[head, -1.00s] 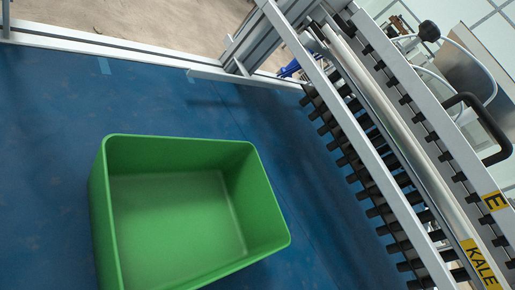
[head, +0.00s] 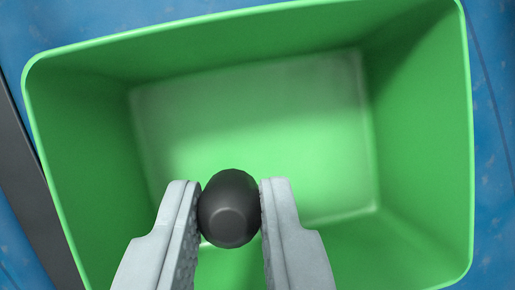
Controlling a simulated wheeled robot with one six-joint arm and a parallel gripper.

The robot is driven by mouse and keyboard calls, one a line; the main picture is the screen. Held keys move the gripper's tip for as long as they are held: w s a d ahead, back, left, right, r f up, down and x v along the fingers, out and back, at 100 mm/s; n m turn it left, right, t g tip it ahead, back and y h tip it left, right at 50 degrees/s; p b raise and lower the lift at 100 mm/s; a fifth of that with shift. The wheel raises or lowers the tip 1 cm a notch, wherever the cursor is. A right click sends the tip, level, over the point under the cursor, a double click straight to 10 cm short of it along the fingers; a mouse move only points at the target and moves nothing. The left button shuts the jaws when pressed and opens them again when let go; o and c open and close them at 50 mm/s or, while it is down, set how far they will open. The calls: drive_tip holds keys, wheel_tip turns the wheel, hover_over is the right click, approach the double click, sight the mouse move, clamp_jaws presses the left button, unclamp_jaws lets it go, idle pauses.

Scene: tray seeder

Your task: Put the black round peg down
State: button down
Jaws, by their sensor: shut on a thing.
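The black round peg (head: 229,208) is held between the two grey fingers of my gripper (head: 230,212). The gripper is shut on it, with one finger touching each side. I see the peg nearly end-on, so its length is hidden. Peg and gripper are over the lower middle part of an open green bin (head: 420,120). The bin looks empty where I can see inside it. The fingers hide part of its near side. I cannot tell how high the peg is above the bin floor.
The bin stands on a blue surface (head: 492,90), which shows around its edges. A dark grey strip (head: 30,190) runs along the left side of the bin. The bin's walls rise around the gripper on the visible sides.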

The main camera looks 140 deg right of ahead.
sight(235, 156)
drive_tip(key=shift+f, duration=2.95)
drive_tip(key=shift+f, duration=0.2)
drive_tip(key=c, duration=1.3)
unclamp_jaws()
drive_tip(key=shift+r, duration=0.3)
drive_tip(key=v, duration=1.2)
drive_tip(key=shift+s+f, duration=0.1)
